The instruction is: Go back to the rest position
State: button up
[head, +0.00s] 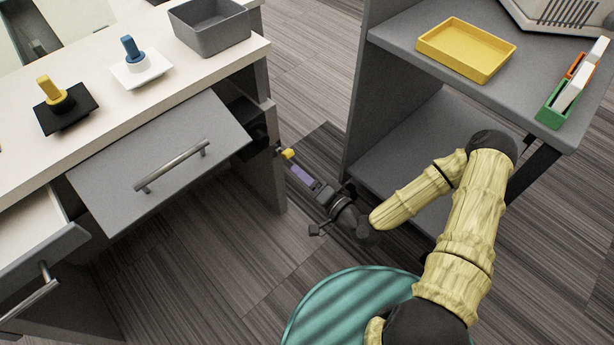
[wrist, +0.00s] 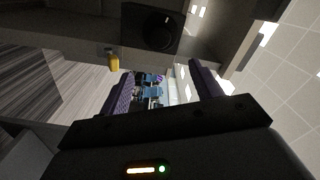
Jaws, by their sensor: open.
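My gripper (head: 302,176) is low in the gap between the white-topped desk and the grey shelf unit, pointing toward the desk's end. Its purple-lined fingers also show in the wrist view (wrist: 162,78); they are apart, with nothing held between them. My arm is stretched out and reaches down past the shelf unit. A small yellow piece (head: 288,153) is close to the fingertips in the head view. In the wrist view a yellow piece (wrist: 114,62) is beyond the left finger; I cannot tell whether the gripper touches it.
The desk (head: 105,105) carries a grey bin (head: 212,38) and two pegged stands. A grey front with a bar handle (head: 172,166) is below; an open drawer (head: 25,215) is lower left. The shelf unit (head: 395,35) holds a yellow tray (head: 466,50). A black dial (wrist: 153,30) faces the wrist camera.

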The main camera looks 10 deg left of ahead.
dwell(0.6)
jog(key=s+d+f+n+g+h, duration=0.1)
jog(key=d+f+n+g+h, duration=0.3)
jog(key=d+n+g+h, duration=0.35)
jog(key=s+d+r+m+h, duration=0.25)
jog(key=d+r+h, duration=0.35)
jog(key=d+r, duration=0.5)
jog(key=s+d+r+m+g+p, duration=0.1)
jog(key=s+d+r+m+g, duration=0.1)
jog(key=s+r, duration=0.55)
notch_tip(320, 180, up, 32)
jog(key=w+p, duration=0.1)
jog(key=p, duration=2.9)
jog(key=shift+w+f, duration=0.2)
jog(key=shift+w, duration=0.15)
